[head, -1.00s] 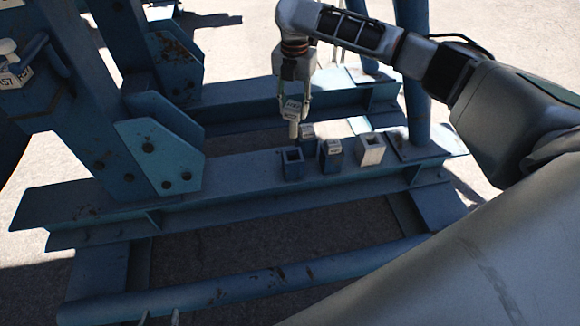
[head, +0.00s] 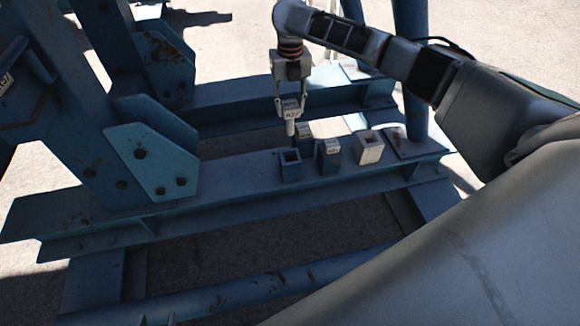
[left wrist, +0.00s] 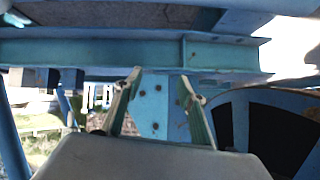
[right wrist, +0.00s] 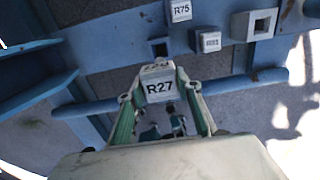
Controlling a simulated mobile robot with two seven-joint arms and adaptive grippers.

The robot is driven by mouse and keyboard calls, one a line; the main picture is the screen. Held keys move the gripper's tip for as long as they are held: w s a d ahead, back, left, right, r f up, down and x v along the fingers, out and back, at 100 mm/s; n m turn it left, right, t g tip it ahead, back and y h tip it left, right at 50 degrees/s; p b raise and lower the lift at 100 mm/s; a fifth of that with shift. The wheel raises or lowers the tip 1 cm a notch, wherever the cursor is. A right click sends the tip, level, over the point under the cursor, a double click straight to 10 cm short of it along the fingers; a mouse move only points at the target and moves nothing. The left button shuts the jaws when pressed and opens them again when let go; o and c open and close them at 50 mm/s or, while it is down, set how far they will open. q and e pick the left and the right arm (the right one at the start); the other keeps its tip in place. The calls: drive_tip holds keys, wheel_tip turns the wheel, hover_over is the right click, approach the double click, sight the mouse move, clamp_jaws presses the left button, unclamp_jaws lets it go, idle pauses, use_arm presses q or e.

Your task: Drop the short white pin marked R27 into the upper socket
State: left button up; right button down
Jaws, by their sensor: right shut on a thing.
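The short white pin with an R27 block on top (head: 291,108) hangs upright in my right gripper (head: 291,92), which is shut on it. The R27 face (right wrist: 160,86) shows between the fingers in the right wrist view. Its tip is above and behind the blue open socket (head: 291,165), clear of it. A white open socket (head: 369,148) stands to the right, also in the right wrist view (right wrist: 254,24). Which one is the upper socket I cannot tell. My left gripper (left wrist: 162,88) is open and empty; its tips barely show at the head view's bottom edge.
A capped blue block (head: 329,155) stands between the two open sockets. A block marked R75 (right wrist: 181,11) stands behind them. All rest on a blue beam (head: 225,180). A blue plated upright (head: 150,165) rises at the left; a blue post (head: 411,80) stands right.

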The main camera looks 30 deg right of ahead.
sight(290, 124)
drive_tip(key=shift+f, duration=0.25)
wheel_tip(290, 124, down, 7)
drive_tip(key=shift+s+r+b, duration=0.1)
drive_tip(key=shift+b, duration=1)
use_arm(q)
drive_tip(key=f+b, duration=0.1)
drive_tip(key=w+f+b, duration=0.1)
drive_tip(key=b, duration=0.1)
drive_tip(key=shift+d+f, duration=0.1)
drive_tip(key=shift+d, duration=0.05)
use_arm(e)
wheel_tip(290, 124, down, 12)
use_arm(q)
drive_tip(key=shift+s, duration=0.1)
use_arm(e)
drive_tip(key=shift+f, duration=0.35)
drive_tip(key=c, duration=1.4)
unclamp_jaws()
use_arm(q)
drive_tip(key=shift+f, duration=0.15)
